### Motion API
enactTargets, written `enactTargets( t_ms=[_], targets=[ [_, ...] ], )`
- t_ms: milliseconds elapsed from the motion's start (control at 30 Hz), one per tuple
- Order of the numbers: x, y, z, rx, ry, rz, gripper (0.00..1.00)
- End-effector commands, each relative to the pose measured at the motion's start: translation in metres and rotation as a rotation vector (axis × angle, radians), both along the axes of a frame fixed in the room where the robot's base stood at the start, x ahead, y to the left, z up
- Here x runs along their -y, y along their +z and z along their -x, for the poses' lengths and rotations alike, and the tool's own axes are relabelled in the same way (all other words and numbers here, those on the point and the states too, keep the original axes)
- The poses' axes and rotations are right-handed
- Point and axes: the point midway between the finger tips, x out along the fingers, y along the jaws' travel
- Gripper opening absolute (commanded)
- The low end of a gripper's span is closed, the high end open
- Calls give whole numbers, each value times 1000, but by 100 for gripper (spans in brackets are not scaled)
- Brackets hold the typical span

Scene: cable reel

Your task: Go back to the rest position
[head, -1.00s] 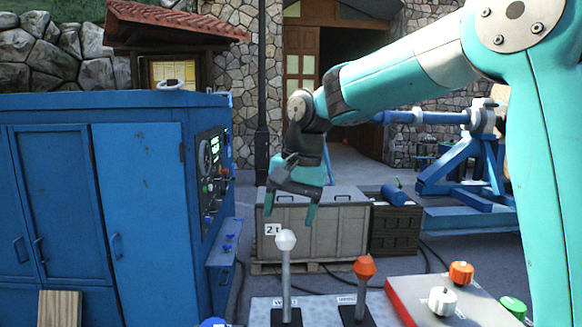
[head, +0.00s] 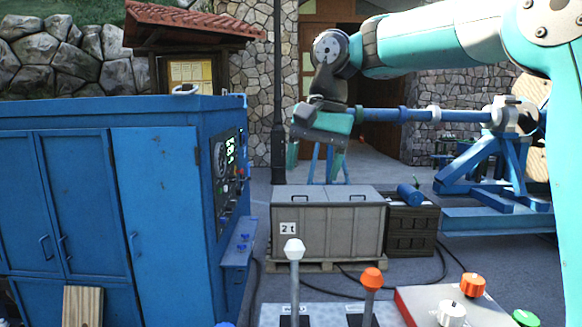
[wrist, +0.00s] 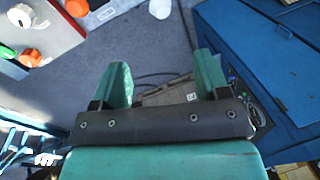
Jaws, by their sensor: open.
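My gripper (head: 315,158) hangs from my teal arm in the upper middle of the head view, above the grey 2 t crate and apart from it. Its two teal fingers point down and stand wide apart with nothing between them. In the wrist view my gripper (wrist: 162,85) is also open and empty over the grey ground.
A blue cabinet (head: 150,200) with a control panel stands left. The grey crate (head: 330,230) sits below my gripper. A white-topped lever (head: 294,252) and an orange-topped lever (head: 371,280) rise in front. A blue reel stand (head: 490,165) is at right.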

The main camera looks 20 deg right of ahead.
Motion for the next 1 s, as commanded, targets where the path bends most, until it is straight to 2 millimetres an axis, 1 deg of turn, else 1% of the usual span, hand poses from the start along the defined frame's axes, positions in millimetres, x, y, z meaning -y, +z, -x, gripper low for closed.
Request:
enactTargets(
  t_ms=[100, 167, 267, 367, 400, 467, 500, 567, 600, 700, 800, 833, 900, 1000],
  targets=[
    [-2, 0, -1, 0, 2, 1, 68],
    [-5, -5, 1, -1, 14, -1, 68],
    [-18, -28, 14, 4, 99, -15, 68],
    [-43, -76, 44, 19, 281, -45, 68],
    [-54, -99, 60, 32, 372, -60, 68],
    [-69, -135, 87, 58, 516, -79, 68],
    [-77, -158, 106, 76, 610, -90, 68],
    [-86, -191, 133, 105, 741, -103, 68],
    [-89, -211, 150, 124, 820, -108, 68],
    [-94, -252, 188, 169, 989, -115, 68],
    [-93, -279, 214, 201, 1103, -118, 68],
    [-93, -284, 219, 207, 1128, -117, 68],
    [-92, -291, 227, 219, 1160, -116, 68],
    [-90, -293, 232, 224, 1179, -116, 68]
  ],
)
